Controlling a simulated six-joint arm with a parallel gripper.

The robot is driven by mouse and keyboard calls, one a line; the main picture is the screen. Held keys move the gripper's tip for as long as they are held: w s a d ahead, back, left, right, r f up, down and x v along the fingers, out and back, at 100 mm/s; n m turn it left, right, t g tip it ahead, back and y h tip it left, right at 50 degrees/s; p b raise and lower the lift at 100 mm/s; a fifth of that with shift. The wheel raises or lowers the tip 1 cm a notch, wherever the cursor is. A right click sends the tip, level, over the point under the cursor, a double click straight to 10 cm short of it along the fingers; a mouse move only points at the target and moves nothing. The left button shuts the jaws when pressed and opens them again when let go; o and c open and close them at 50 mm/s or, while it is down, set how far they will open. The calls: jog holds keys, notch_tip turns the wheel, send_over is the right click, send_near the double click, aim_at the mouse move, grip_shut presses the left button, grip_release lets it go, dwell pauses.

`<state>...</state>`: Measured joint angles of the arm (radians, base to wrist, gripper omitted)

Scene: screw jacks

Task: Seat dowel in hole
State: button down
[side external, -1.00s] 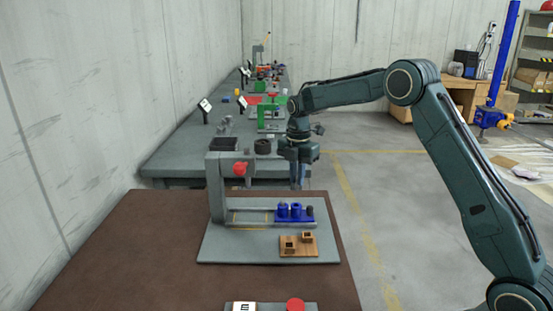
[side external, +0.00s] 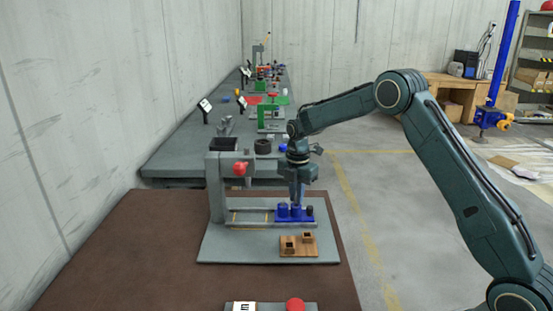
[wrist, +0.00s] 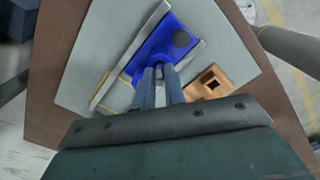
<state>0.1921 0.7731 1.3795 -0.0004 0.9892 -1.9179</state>
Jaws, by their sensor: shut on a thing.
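My gripper (side external: 297,203) points straight down, with its fingertips at the right-hand blue cylinder of the blue carriage (side external: 288,219). The left-hand blue cylinder (side external: 283,210) stands clear beside it. In the wrist view my gripper (wrist: 159,74) is shut, with a small grey piece, apparently the dowel (wrist: 159,71), between the fingertips over the blue carriage (wrist: 150,47). The fingers hide most of the dowel and the hole under it, so I cannot tell how deep it sits.
A dark round knob (side external: 310,211) sits at the carriage's right end. A wooden block (side external: 298,245) with square openings lies in front on the grey baseplate (side external: 235,250). A grey post (side external: 216,190) with a red knob (side external: 239,169) stands at the left.

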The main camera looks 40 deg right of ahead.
jog(key=shift+f, duration=0.15)
jog(key=c, duration=1.5)
grip_release()
notch_tip(320, 180, up, 12)
jog(key=shift+r, duration=0.2)
